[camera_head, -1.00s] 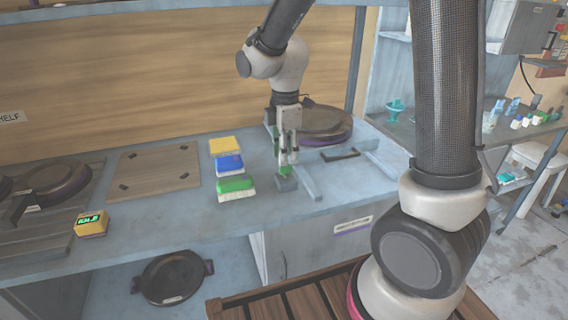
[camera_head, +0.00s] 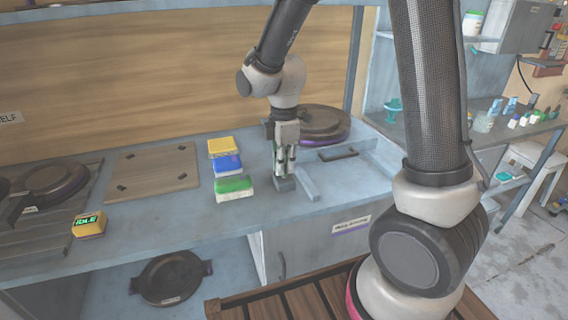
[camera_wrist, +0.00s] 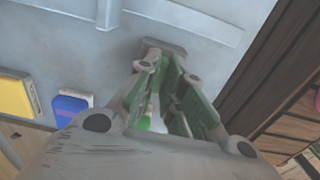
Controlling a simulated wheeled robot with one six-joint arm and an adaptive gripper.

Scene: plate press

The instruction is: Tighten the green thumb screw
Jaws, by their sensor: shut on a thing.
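My gripper (camera_head: 284,172) points down over a small grey block (camera_head: 284,185) on the blue-grey bench (camera_head: 180,222). In the wrist view, my gripper (camera_wrist: 165,66) has its fingertips close together at the block (camera_wrist: 160,45). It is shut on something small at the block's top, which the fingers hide. I take this to be the green thumb screw, but I cannot make out its shape. A bright green patch shows between the finger links in the wrist view.
Yellow, blue and green boxes stand in a row left of my gripper, the green box (camera_head: 234,188) nearest. A raised bar (camera_head: 306,182) runs just right of the block. A round dark plate press (camera_head: 322,120) stands behind. A yellow box with a display (camera_head: 89,225) sits farther left.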

